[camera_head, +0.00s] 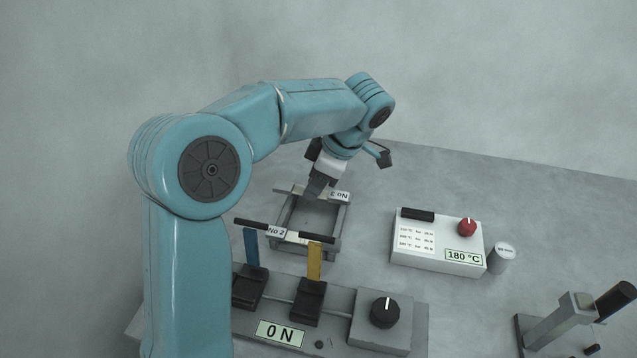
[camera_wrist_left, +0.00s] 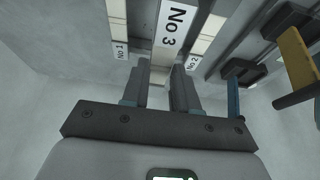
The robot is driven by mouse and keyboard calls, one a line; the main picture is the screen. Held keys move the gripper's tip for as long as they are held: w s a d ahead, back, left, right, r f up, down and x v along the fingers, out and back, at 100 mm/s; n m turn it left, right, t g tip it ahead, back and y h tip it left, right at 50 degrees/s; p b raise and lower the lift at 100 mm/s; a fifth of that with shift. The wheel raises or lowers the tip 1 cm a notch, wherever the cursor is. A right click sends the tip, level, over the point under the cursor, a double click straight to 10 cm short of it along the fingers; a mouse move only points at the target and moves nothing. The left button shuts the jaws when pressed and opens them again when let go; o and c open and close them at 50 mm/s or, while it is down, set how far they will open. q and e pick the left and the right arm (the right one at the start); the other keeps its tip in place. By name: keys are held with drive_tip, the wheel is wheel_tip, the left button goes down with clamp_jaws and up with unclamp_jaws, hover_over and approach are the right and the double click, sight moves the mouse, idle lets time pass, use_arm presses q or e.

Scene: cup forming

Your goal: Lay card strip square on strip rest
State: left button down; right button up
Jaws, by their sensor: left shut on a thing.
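The card strip marked No 3 (camera_head: 338,196) lies across the back of a grey open frame, apparently the strip rest (camera_head: 343,222). My left gripper (camera_head: 318,190) comes down over the back of this frame and is shut on the strip. In the left wrist view the No 3 strip (camera_wrist_left: 172,30) runs between the fingers of my left gripper (camera_wrist_left: 160,88). Pale strips marked No 1 (camera_wrist_left: 120,50) and No 2 (camera_wrist_left: 193,62) show on either side. I cannot tell whether the held strip touches the rest. My right gripper is out of view.
A grey machine (camera_head: 340,310) with a blue lever (camera_head: 251,248), a yellow lever (camera_head: 314,262) and a black knob (camera_head: 385,312) stands in front. A white 180 °C box (camera_head: 437,242) and small cylinder (camera_head: 502,258) stand right. A black-handled device (camera_head: 560,322) is lower right.

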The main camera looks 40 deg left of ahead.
sight(320, 217)
use_arm(q)
drive_tip(key=shift+a, duration=0.1)
idle(0.3)
drive_tip(key=shift+f+b, duration=0.25)
drive_tip(key=shift+b, duration=0.05)
drive_tip(key=shift+d+f+b, duration=0.2)
drive_tip(key=shift+f+b, duration=0.75)
drive_tip(key=shift+f, duration=0.05)
drive_tip(key=shift+a+f+b, duration=0.1)
drive_tip(key=shift+f+b, duration=0.85)
drive_tip(key=shift+f, duration=0.2)
drive_tip(key=shift+f+b, duration=1.15)
drive_tip(key=shift+f, duration=0.05)
idle(0.4)
idle(0.4)
